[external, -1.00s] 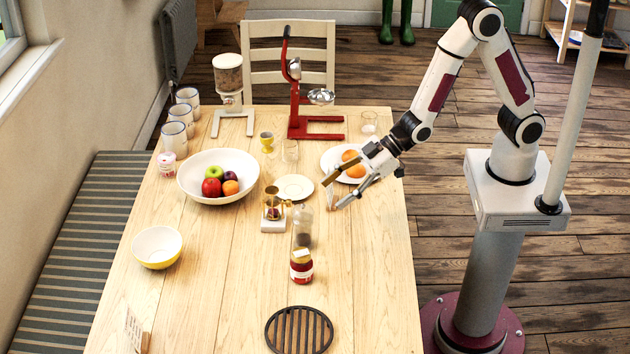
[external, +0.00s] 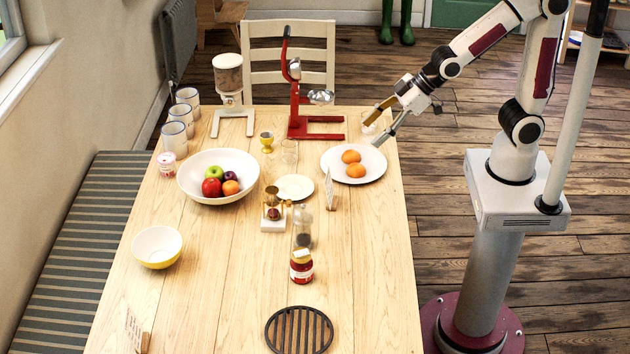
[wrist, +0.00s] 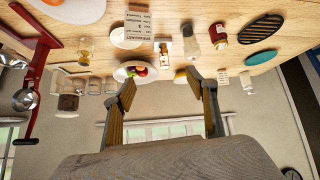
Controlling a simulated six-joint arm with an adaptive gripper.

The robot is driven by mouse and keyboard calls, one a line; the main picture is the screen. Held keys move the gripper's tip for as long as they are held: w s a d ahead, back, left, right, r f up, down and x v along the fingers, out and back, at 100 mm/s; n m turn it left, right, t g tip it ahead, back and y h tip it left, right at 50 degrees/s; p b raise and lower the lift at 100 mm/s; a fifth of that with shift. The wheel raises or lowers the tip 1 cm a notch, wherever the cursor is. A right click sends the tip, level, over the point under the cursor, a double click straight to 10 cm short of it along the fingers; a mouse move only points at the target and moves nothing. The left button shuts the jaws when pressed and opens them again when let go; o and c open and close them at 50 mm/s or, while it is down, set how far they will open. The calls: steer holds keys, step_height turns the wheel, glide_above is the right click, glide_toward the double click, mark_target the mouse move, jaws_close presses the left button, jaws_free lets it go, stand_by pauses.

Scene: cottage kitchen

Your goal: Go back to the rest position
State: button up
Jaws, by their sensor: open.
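My gripper (external: 377,126) is open and empty. In the external view it hangs above the right edge of the table, just behind the plate with two orange-brown eggs or fruits. In the wrist view my gripper's two fingers (wrist: 166,92) stand apart with nothing between them. The wooden table (external: 205,290) lies below and to the left of my gripper.
The white plate (external: 376,168) is nearest my gripper. A red juicer stand (external: 294,110) stands to its left. A fruit bowl (external: 197,188), a small card (external: 330,188), a red-labelled jar (external: 301,268) and a black trivet (external: 274,330) are on the table.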

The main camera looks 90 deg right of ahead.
steer(key=s+d+r+m+g, duration=0.1)
steer(key=s+d+r, duration=0.1)
steer(key=s, duration=0.8)
steer(key=s+d+r+m+g+h, duration=0.1)
steer(key=s+d+r+g, duration=0.1)
steer(key=s, duration=0.9)
steer(key=d+r, duration=0.1)
steer(key=d, duration=0.1)
steer(key=shift+s+d+m, duration=0.2)
steer(key=shift+d+m, duration=0.2)
steer(key=shift+o, duration=1)
